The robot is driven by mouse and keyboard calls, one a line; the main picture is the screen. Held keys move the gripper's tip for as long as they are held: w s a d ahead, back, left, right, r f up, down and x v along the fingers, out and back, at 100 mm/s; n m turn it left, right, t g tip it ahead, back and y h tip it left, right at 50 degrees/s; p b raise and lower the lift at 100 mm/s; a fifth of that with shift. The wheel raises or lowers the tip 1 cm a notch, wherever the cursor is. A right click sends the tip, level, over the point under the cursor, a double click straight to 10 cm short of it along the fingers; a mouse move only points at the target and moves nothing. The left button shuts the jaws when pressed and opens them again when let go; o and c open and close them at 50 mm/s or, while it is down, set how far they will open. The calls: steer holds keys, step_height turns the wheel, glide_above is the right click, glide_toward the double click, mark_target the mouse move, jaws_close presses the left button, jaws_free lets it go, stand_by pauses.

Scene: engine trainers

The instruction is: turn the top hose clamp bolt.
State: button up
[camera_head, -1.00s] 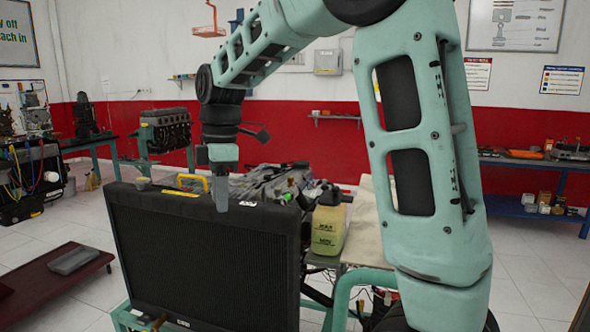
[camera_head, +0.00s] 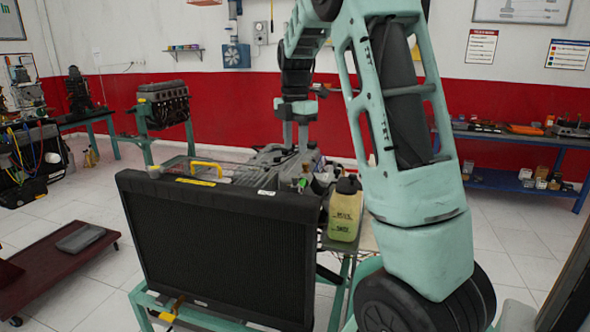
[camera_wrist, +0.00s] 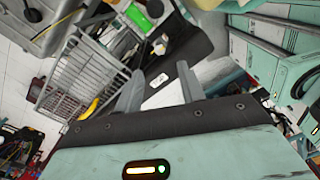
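I cannot make out the top hose clamp bolt in either view. The black radiator (camera_head: 222,255) stands upright at the front of the engine stand in the head view. Behind it is the grey engine (camera_head: 268,158), partly hidden by the radiator and the jug. My gripper (camera_head: 295,138) points down over the engine area, with two fingers apart. In the wrist view my gripper (camera_wrist: 158,92) shows both fingers spread, with nothing between them. A dark surface with white labels lies beyond the fingers there.
A yellowish jug (camera_head: 345,210) with a black cap stands right of the radiator. A yellow handle (camera_head: 207,167) rises behind the radiator's top. A low dark red trolley (camera_head: 65,265) stands at left. A wire basket (camera_wrist: 80,72) shows in the wrist view.

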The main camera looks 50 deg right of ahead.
mark_target(295, 177)
step_height(295, 177, down, 9)
steer(key=shift+r+p, duration=0.2)
steer(key=shift+p, duration=0.5)
jaws_close()
